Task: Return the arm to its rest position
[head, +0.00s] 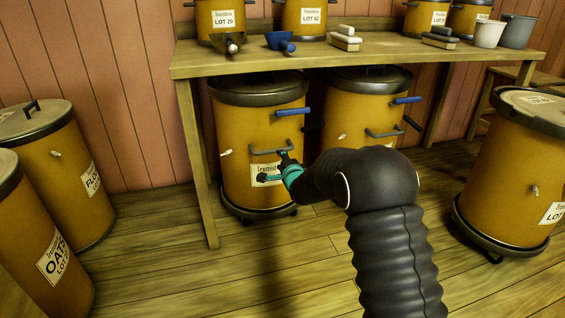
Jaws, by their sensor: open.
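My arm (390,235) rises from the bottom of the head view and bends left at a black elbow. My gripper (272,168) is at its end, a dark and teal shape in front of the left yellow drum (235,130) under the bench. It overlaps the drum's white label and sits just below the drum's grey handle (268,151). I cannot tell whether it touches the drum. The gripper is open, and I see nothing held in it.
A wooden bench (350,60) carries drums, a blue scoop (282,41), blocks and buckets (489,34). A second drum (350,125) stands under it. Wheeled drum (515,170) at right; OATS drum (45,250) and FLOUR drum (55,165) at left. Front floor (200,285) is clear.

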